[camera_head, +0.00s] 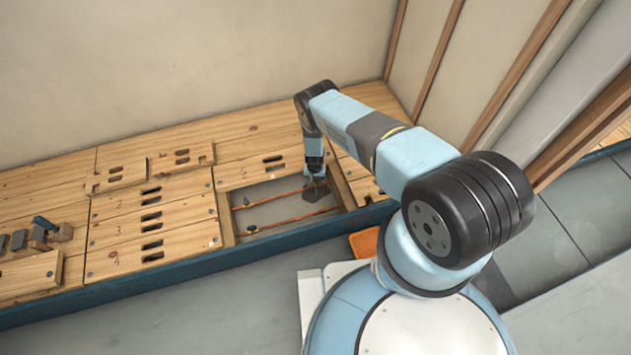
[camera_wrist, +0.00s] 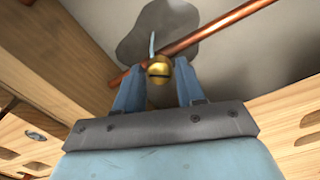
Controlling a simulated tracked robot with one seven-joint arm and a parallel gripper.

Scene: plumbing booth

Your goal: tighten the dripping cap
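A small round brass cap (camera_wrist: 159,71) shows in the wrist view at the end of a copper pipe (camera_wrist: 190,43). A thin pale-blue streak (camera_wrist: 152,43), like water, shows just beyond the cap. A dark grey wet-looking patch (camera_wrist: 160,22) lies on the floor behind it, and it also shows in the head view (camera_head: 316,195). My gripper (camera_wrist: 160,78) has its two blue fingers apart, one on each side of the cap. I cannot tell whether they touch it. In the head view my gripper (camera_head: 315,178) points down into the open floor bay, and the cap is hidden.
The bay (camera_head: 270,212) is a grey recess with two copper pipes, framed by wooden floor panels (camera_head: 160,212) with slots. An orange thing (camera_head: 364,242) sits beside my base. A wall (camera_head: 190,60) stands behind.

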